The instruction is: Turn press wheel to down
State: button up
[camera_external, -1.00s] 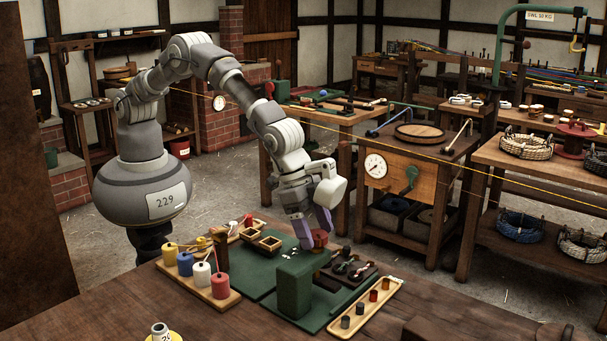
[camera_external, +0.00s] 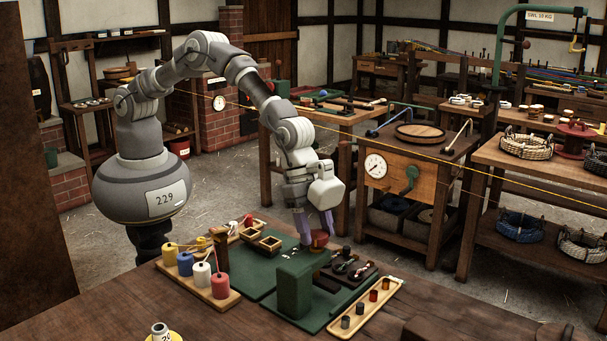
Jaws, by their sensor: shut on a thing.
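The press wheel (camera_external: 319,239) is a small red wheel beside the top of the dark green press block (camera_external: 294,288) on the bench. My gripper (camera_external: 317,236) points down from above, with its purple fingers around the red wheel and shut on it. The fingers hide part of the wheel. Which way the wheel is set cannot be told from this view.
A light tray of small cylinders (camera_external: 365,308) lies at the right, beside a dark tray of small parts (camera_external: 347,272). The front bench top (camera_external: 130,300) is mostly clear.

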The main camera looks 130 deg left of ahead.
jog(key=o, duration=1)
jog(key=p+v, duration=0.1)
jog(key=v, duration=0.6)
jog(key=shift+s+r+p, duration=0.15)
jog(key=shift+r+p, duration=0.15)
jog(key=shift+r, duration=0.05)
